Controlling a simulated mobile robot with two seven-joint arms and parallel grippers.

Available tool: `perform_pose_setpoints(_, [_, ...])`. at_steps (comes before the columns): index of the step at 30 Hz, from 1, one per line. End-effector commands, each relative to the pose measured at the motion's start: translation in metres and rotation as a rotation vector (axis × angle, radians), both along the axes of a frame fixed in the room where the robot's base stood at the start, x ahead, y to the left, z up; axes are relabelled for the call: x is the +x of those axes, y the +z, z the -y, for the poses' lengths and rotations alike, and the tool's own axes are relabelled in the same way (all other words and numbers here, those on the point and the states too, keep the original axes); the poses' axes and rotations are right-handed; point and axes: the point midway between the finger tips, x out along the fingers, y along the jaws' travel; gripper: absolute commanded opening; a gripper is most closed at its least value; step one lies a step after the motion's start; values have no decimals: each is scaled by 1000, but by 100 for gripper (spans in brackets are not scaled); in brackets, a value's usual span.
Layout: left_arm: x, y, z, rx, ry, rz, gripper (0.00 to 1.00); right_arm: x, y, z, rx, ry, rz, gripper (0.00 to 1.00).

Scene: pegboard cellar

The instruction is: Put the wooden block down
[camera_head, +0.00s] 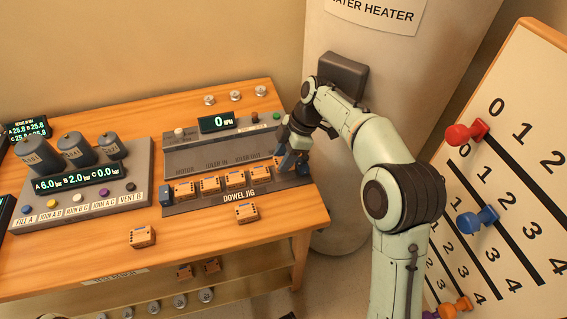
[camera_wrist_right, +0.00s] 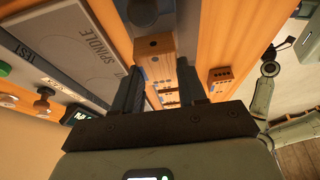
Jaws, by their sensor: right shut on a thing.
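My right gripper (camera_head: 292,161) is at the right end of the dowel jig (camera_head: 240,196) on the bench. In the right wrist view, its two dark fingers (camera_wrist_right: 158,84) are shut on a wooden block (camera_wrist_right: 154,62) with a dark hole in its end face. In the head view the fingers mostly hide this block. Several similar blocks (camera_head: 210,185) sit in a row along the jig, left of the gripper. I cannot tell whether the held block touches the jig. My left gripper does not show.
Loose blocks lie on the bench front, one (camera_head: 246,212) before the jig and one (camera_head: 143,236) further left. A control panel with grey cylinders (camera_head: 77,150) stands left of the jig. The water heater (camera_head: 400,60) and a numbered pegboard (camera_head: 510,150) are to the right.

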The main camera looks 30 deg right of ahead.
Motion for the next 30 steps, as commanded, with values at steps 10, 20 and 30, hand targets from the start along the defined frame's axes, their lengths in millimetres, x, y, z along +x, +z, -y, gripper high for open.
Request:
perform_pose_setpoints(10, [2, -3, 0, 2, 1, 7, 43, 0, -26, 0, 0, 0, 0, 8])
perform_pose_setpoints(20, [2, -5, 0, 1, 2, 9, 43, 0, -29, 0, 0, 0, -1, 67])
perform_pose_setpoints(30, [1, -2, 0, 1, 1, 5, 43, 0, -22, 2, 0, 0, 1, 67])
